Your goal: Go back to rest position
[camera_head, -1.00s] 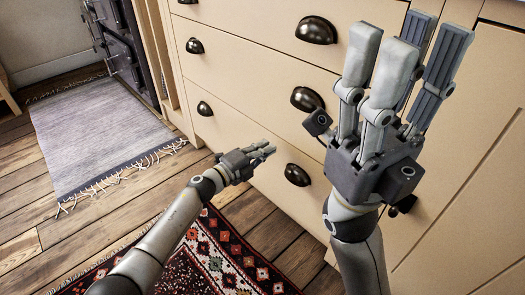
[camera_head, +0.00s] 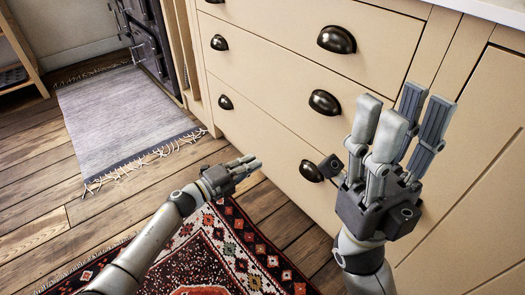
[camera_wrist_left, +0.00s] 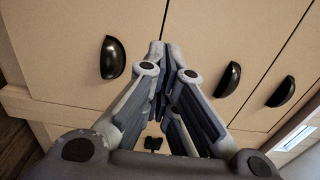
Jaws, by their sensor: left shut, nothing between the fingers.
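My left gripper (camera_head: 255,162) reaches in from the left in the head view, low in front of the cream drawer fronts. Its fingers are together, with nothing held. In the left wrist view its fingertips (camera_wrist_left: 161,48) meet in front of the drawer fronts. My right gripper (camera_head: 403,108) stands upright on the right of the head view, its fingers pointing up. The fingers are spread apart and nothing shows between them. It hides part of the drawer fronts.
The cream drawer unit (camera_head: 275,75) has dark cup handles (camera_head: 336,39). A patterned red rug (camera_head: 226,262) lies below on the wooden floor (camera_head: 40,205). A grey rug (camera_head: 125,115) lies at the left, beside a dark stove (camera_head: 147,35). Open floor lies between the rugs.

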